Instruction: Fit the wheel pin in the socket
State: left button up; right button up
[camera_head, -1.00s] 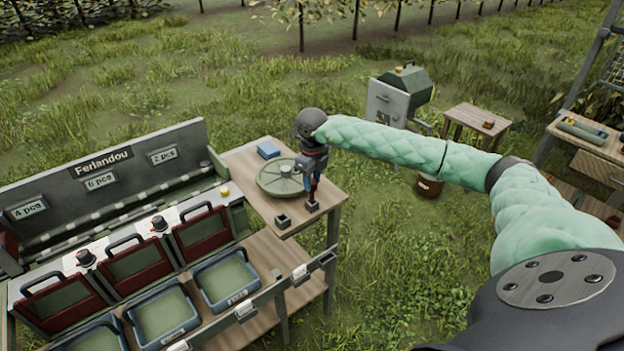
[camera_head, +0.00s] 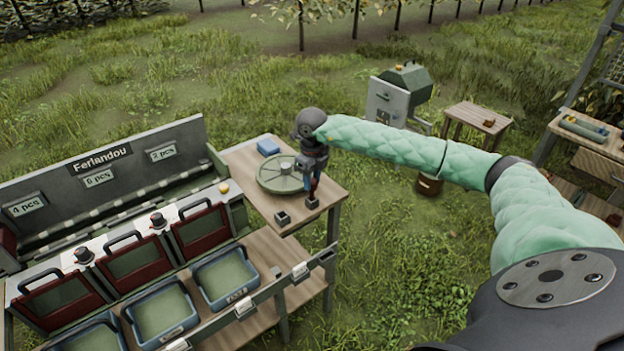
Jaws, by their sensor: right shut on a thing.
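A round green wheel (camera_head: 271,183) with a pale raised hub lies flat on the small wooden table at the end of the bench. My right gripper (camera_head: 313,186) points down over the table's right part, beside the wheel, and is shut on a small, partly hidden red thing, perhaps the pin. A small grey block (camera_head: 313,202) shows directly under the fingertips; I cannot tell whether the held thing touches it or sits in it. A second small, dark-topped grey block (camera_head: 283,218), which looks like a socket, stands near the table's front edge. My left gripper is not in view.
A blue block (camera_head: 268,147) lies behind the wheel. To the left is a bench with a "Ferlandou" sign (camera_head: 100,160), red-framed panels and blue trays (camera_head: 224,278). A grey cabinet (camera_head: 385,103) and a low wooden table (camera_head: 476,119) stand farther back on open grass.

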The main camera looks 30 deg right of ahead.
jog(key=shift+f+b, duration=1.35)
dwell(0.4)
jog(key=o, duration=1.6)
jog(key=shift+c, duration=0.2)
jog(key=shift+r, duration=0.1)
jog(key=shift+r+p, duration=0.55)
jog(key=shift+r, duration=2.35)
